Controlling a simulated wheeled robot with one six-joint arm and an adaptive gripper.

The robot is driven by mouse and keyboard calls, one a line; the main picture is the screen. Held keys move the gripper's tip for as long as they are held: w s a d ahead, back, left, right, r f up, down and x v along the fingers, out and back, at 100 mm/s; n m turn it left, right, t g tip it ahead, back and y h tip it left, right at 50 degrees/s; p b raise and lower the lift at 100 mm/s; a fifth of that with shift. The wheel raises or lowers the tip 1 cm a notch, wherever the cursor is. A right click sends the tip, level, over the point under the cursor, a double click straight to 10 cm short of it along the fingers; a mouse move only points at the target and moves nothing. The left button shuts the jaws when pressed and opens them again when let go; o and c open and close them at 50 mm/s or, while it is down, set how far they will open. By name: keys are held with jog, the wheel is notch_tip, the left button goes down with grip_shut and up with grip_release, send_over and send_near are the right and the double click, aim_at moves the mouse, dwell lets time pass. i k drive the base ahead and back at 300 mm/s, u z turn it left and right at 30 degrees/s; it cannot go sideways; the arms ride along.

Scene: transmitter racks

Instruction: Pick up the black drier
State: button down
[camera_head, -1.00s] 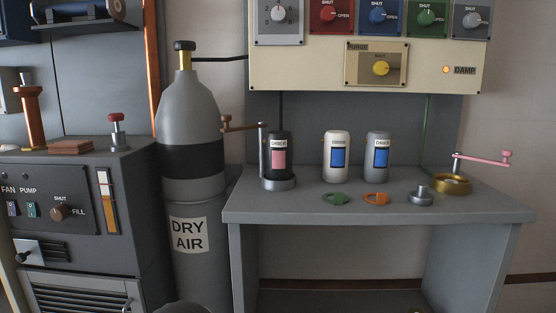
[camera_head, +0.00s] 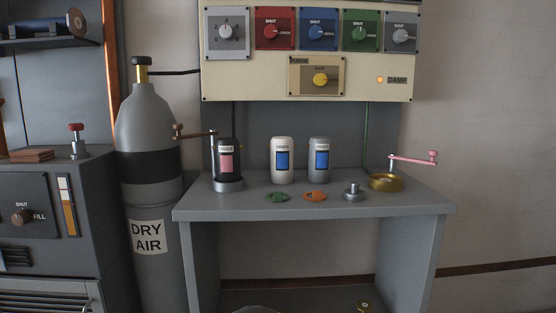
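The black drier (camera_head: 227,164) is a dark upright canister with a pink label, at the left of the grey bench. It stands in a round grey base (camera_head: 229,186). A thin post rises beside it and carries a brown-handled lever (camera_head: 193,132) near its top, reaching left. A white drier (camera_head: 282,150) and a grey drier (camera_head: 319,153), both with blue labels, stand upright to its right. My gripper is not clearly in view.
The grey bench (camera_head: 330,207) also bears a green tag (camera_head: 277,197), an orange tag (camera_head: 315,196), a small metal knob (camera_head: 353,194) and a brass ring (camera_head: 387,182) with a pink-handled lever. A dry air cylinder (camera_head: 150,116) stands left of the bench. A valve panel (camera_head: 306,92) hangs above.

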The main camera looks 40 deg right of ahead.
aim_at(228, 149)
jog(key=z, duration=0.6)
jog(key=i, duration=0.45)
jog(key=u, duration=0.55)
jog(key=k, duration=1.25)
jog(key=u, duration=0.9)
jog(key=i, duration=1.45)
jog(key=z, duration=0.9)
